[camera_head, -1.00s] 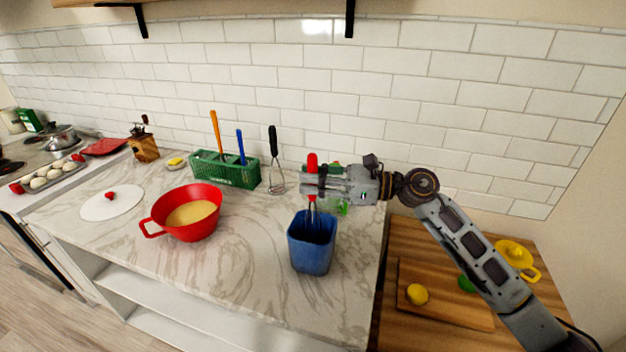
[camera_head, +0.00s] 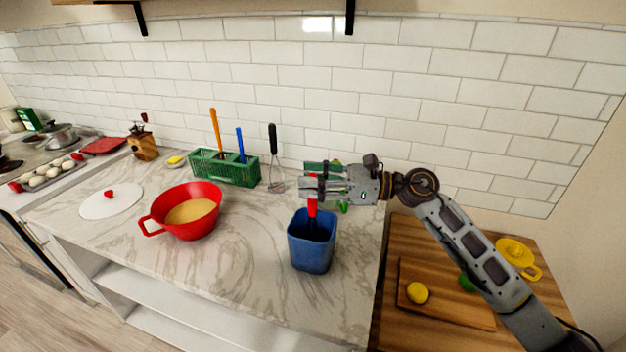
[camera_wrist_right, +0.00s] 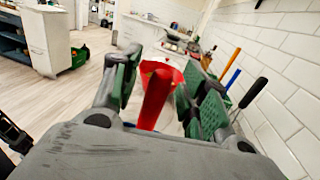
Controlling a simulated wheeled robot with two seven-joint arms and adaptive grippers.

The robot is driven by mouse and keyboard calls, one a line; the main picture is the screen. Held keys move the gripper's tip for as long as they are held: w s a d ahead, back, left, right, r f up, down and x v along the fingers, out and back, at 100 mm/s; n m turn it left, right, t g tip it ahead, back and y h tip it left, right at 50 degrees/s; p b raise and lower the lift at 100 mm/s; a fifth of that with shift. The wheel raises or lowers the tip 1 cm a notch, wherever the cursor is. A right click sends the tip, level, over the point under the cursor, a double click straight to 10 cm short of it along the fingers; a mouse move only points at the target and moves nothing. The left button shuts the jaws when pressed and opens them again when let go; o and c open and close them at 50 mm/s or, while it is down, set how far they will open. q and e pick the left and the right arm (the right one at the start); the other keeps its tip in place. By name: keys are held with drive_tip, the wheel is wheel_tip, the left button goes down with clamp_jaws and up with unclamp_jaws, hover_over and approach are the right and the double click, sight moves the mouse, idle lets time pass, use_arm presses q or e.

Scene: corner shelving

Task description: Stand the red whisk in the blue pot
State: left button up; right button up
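The red whisk (camera_head: 312,212) stands roughly upright in the blue pot (camera_head: 312,255), its wire end hidden inside the pot. My right gripper (camera_head: 312,188) is around the upper part of the red handle, above the pot's rim. In the right wrist view, the fingers (camera_wrist_right: 160,90) are spread with green pads showing, and the red handle (camera_wrist_right: 154,98) is between them, seemingly not clamped. My left gripper is not in view.
A red bowl (camera_head: 187,212) with yellowish contents stands left of the pot. A green caddy (camera_head: 225,169) holds utensils at the back, and a black-handled whisk (camera_head: 273,155) is beside it. A wooden board (camera_head: 440,300) lies at the lower right. The front counter is clear.

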drive_tip(key=s+d, duration=0.2)
drive_tip(key=d, duration=1)
idle(0.3)
drive_tip(key=shift+a, duration=0.1)
idle(0.7)
idle(0.5)
